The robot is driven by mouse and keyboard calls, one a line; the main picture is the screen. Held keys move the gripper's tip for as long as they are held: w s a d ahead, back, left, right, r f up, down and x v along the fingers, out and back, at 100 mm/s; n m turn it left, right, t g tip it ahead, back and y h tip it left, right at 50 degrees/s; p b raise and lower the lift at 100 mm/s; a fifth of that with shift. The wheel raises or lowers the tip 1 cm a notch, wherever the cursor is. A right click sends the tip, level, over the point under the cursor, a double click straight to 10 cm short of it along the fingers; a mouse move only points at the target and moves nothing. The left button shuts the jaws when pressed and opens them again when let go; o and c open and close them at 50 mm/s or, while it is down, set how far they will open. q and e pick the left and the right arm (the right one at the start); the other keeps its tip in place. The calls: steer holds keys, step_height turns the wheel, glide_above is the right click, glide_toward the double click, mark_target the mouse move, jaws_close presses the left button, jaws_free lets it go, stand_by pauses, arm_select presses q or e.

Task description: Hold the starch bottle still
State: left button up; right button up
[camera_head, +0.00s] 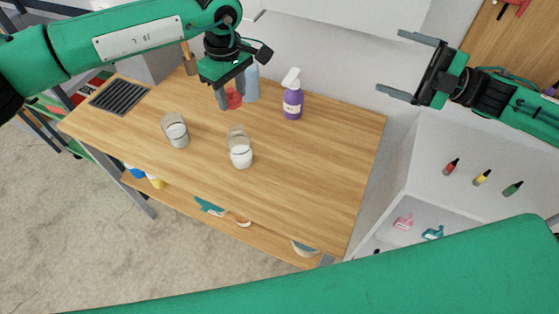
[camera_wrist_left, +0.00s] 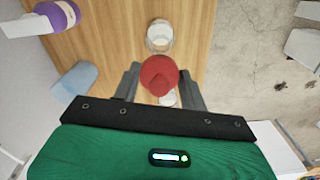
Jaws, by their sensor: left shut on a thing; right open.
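My left gripper (camera_head: 232,97) is shut on a red-topped object (camera_head: 234,99) over the back of the wooden table. In the left wrist view the round red top (camera_wrist_left: 158,75) sits between the two fingers, and its lower body is hidden. No starch label is readable. A purple spray bottle (camera_head: 292,104) with a white trigger stands upright to its right. A light blue bottle (camera_head: 251,84) stands just behind the left gripper, partly hidden. My right gripper (camera_head: 390,62) is open and empty, beyond the table's right edge.
Two clear glasses with white contents, one at left (camera_head: 176,130) and one nearer the middle (camera_head: 240,150), stand on the wooden table (camera_head: 310,170). A dark grate (camera_head: 119,95) lies at its left end. The table's right half is clear. Small bottles (camera_head: 481,178) stand in a white bin.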

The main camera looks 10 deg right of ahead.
arm_select(q)
steer(key=shift+a, duration=0.15)
arm_select(e)
step_height(320, 180, down, 11)
steer(key=w+n+t+h, duration=0.1)
steer(key=n+t+h, duration=0.1)
steer(key=n, duration=0.3)
steer(key=n+h, duration=0.1)
steer(key=n, duration=1.4)
glide_toward(240, 148)
steer(key=f, duration=0.1)
steer(key=w+d+f, duration=0.2)
steer(key=shift+f, duration=0.25)
steer(key=shift+w+a+f+n, duration=0.15)
steer(key=shift+a+n, duration=0.15)
steer(key=shift+a, duration=0.25)
steer(key=x, duration=1.1)
steer(key=shift+w+a, duration=0.1)
steer(key=shift+a, duration=0.05)
